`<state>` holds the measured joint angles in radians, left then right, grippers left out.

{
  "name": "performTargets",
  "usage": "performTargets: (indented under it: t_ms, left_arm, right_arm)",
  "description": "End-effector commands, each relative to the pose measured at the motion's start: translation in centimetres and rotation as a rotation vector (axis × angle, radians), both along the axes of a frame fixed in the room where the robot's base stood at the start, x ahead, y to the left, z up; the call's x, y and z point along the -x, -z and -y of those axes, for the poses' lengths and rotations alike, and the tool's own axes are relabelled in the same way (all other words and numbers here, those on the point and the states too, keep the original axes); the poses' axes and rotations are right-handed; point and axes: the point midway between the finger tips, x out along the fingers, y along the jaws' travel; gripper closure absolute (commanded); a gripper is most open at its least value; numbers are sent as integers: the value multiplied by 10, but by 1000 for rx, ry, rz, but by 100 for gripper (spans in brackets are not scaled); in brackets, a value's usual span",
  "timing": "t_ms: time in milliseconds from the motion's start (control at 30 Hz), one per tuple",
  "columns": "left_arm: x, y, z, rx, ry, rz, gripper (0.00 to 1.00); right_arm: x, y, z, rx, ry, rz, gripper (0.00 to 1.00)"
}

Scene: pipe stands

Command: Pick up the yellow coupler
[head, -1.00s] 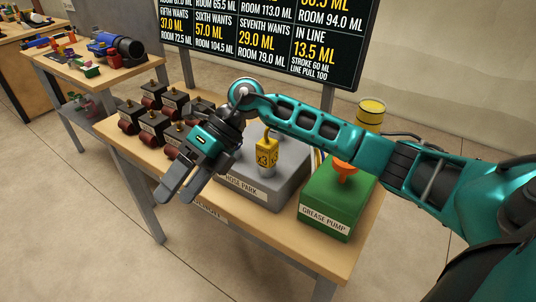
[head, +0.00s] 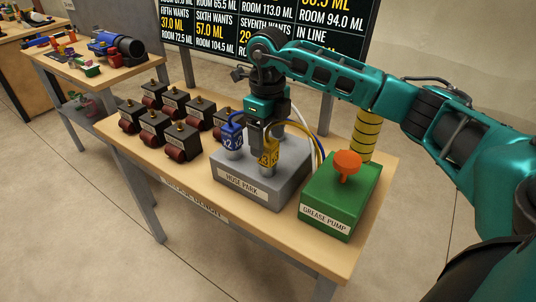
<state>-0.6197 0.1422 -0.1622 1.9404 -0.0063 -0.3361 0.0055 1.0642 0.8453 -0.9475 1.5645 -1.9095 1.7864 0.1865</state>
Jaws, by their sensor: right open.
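The yellow coupler (head: 269,157) stands upright on the grey hose park (head: 250,192), towards its front right. My right gripper (head: 262,143) points straight down over it. Its jaws are open, with the fingers at the coupler's upper part. The fingers hide part of the coupler's top, and I cannot tell whether they touch it. My left gripper is not in view.
A blue coupler (head: 232,142) stands close by on the left of the hose park. A green grease pump (head: 340,197) with an orange knob (head: 347,162) stands to the right. Several dark blocks (head: 182,142) fill the bench's left part. Hoses curve behind the couplers.

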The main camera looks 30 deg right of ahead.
Motion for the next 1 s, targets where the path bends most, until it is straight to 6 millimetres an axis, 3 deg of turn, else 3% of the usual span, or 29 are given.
performTargets:
  t_ms: [400, 700, 1000]
  left_arm:
    - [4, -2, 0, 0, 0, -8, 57]
    - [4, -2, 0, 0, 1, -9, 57]
    - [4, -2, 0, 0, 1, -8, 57]
  right_arm:
    - [4, 51, -1, -1, -1, -4, 26]
    - [4, 55, -1, -1, -1, 0, 26]
    - [4, 54, -1, -1, -1, 0, 54]
